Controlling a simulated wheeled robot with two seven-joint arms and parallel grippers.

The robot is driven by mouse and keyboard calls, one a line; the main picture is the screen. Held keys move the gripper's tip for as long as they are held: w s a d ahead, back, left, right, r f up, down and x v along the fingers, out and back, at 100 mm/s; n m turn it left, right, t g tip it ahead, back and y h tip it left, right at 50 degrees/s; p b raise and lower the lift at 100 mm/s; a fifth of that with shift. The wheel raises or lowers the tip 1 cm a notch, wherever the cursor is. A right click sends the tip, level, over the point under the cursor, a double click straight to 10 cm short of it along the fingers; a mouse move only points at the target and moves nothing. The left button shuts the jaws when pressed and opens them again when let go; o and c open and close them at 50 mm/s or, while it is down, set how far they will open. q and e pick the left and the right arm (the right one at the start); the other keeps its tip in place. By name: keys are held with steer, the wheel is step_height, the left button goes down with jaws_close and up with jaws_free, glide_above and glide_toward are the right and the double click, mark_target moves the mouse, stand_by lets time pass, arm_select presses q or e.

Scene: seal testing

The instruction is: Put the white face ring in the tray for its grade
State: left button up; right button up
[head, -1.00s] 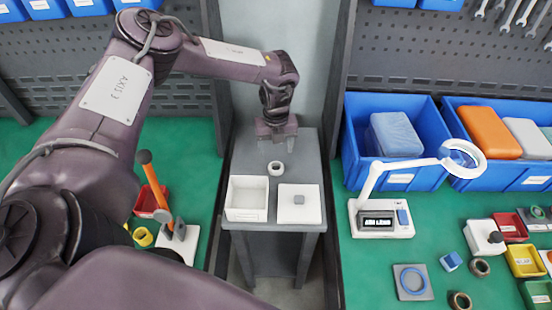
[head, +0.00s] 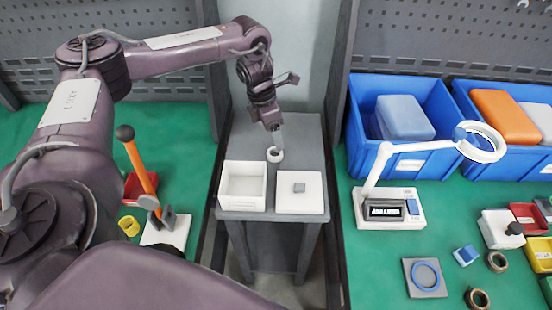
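The white face ring (head: 274,157) is on the grey stand (head: 243,135), behind the white open box and the white lid. My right gripper is out of view. Any grade marks are too small to read.
A white open box (head: 230,194) and a white lid with a grey knob (head: 300,204) sit at the stand's front. A magnifier lamp with display (head: 390,209) stands on the right green bench. Blue bins (head: 425,172) are behind it. An orange-handled lever tool (head: 141,165) stands left.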

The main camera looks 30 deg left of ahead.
mark_target(274, 152)
arm_select(q)
steer(key=a+m, duration=0.1)
steer(key=m, duration=0.1)
steer(key=f+m+b, duration=0.1)
steer(key=m, duration=0.1)
steer(key=shift+s+a, duration=0.1)
steer(key=shift+a, duration=0.3)
steer(key=f+m, duration=0.1)
steer(key=f, duration=0.1)
steer(key=d+f, duration=0.1)
steer(key=f, duration=0.1)
steer(key=f+m+p, duration=0.1)
steer(key=f, duration=0.2)
steer(key=shift+w+d+m+t, duration=0.25)
steer(key=shift+w+m+t, duration=0.05)
steer(key=shift+w, duration=0.1)
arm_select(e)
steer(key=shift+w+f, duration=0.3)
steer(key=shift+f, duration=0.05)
arm_select(q)
steer(key=shift+c, duration=0.4)
